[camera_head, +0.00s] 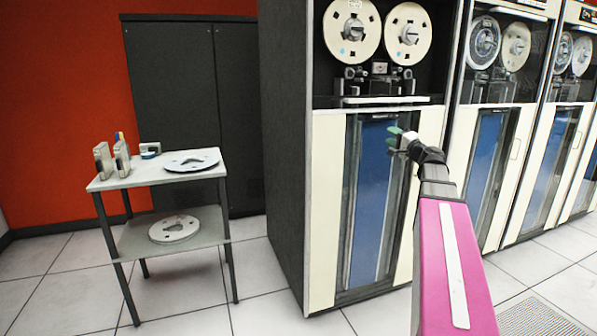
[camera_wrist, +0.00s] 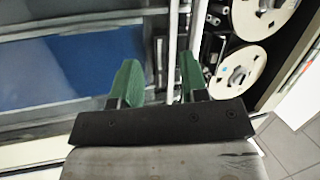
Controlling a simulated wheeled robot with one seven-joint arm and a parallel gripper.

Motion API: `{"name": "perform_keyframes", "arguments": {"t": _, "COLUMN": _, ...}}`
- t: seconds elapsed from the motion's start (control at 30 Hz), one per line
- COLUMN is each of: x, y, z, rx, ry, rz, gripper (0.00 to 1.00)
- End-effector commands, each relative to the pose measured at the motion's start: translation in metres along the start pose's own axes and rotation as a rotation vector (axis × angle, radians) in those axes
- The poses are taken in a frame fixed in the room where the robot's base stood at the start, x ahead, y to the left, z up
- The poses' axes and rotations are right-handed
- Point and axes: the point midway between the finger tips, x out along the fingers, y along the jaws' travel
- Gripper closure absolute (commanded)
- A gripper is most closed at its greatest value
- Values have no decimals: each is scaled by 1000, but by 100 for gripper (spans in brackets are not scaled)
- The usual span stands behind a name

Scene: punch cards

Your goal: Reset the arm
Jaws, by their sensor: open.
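My arm, with a pink link, reaches up in front of the nearest tape cabinet (camera_head: 326,215) in the head view. My gripper (camera_head: 396,135) is in front of that cabinet's blue window panel (camera_head: 372,200), below the reels. In the wrist view my gripper (camera_wrist: 157,80) shows two green fingers spread apart with nothing between them. Behind the fingers the wrist view shows the blue panel (camera_wrist: 100,72) at left and two cream tape reels (camera_wrist: 241,70) at upper right. I cannot tell how far the fingertips are from the cabinet.
A small two-shelf table (camera_head: 128,180) stands at left, with a reel (camera_head: 192,160) on top and another reel (camera_head: 174,228) on its lower shelf. More tape cabinets (camera_head: 509,170) stand in a row at right. Tiled floor (camera_head: 185,288) is clear between the table and the nearest cabinet.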

Motion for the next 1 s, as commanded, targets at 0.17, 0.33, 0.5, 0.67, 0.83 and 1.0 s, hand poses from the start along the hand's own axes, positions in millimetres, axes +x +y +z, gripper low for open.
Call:
{"name": "perform_keyframes", "arguments": {"t": 0.17, "x": -2, "y": 87, "z": 81, "rx": -60, "ry": -161, "rz": 232, "gripper": 60}}
{"name": "perform_keyframes", "arguments": {"t": 0.33, "x": -22, "y": 167, "z": 155, "rx": -128, "ry": -332, "rz": 470, "gripper": 60}}
{"name": "perform_keyframes", "arguments": {"t": 0.5, "x": -62, "y": 242, "z": 228, "rx": -206, "ry": -519, "rz": 724, "gripper": 60}}
{"name": "perform_keyframes", "arguments": {"t": 0.67, "x": -117, "y": 300, "z": 289, "rx": -297, "ry": -704, "rz": 975, "gripper": 60}}
{"name": "perform_keyframes", "arguments": {"t": 0.83, "x": -182, "y": 343, "z": 336, "rx": -410, "ry": -887, "rz": 1231, "gripper": 60}}
{"name": "perform_keyframes", "arguments": {"t": 1.0, "x": -230, "y": 363, "z": 357, "rx": -509, "ry": -1011, "rz": 1417, "gripper": 60}}
